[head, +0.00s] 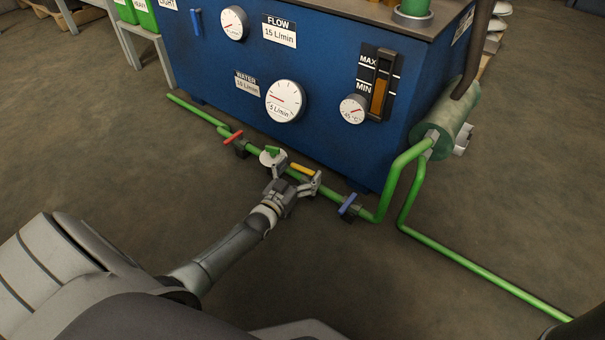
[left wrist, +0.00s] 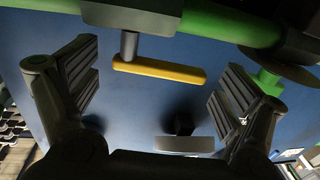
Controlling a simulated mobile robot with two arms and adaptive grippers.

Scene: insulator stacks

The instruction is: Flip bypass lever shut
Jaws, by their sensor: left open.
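A yellow lever (head: 303,169) sits on the green pipe (head: 330,192) in front of the blue cabinet and lies roughly along the pipe. No label shows which lever is the bypass. My left gripper (head: 296,177) is open at the yellow lever. In the left wrist view the yellow lever (left wrist: 160,70) lies between the two spread fingers, with clear gaps on both sides. Its grey stem joins a valve body on the green pipe (left wrist: 225,25). My right gripper is not in view.
A red lever (head: 233,137) and a blue lever (head: 348,205) sit across the same pipe on either side. A round gauge with a green part (head: 272,155) is close to my left finger. The blue cabinet (head: 220,75) stands behind. Floor in front is clear.

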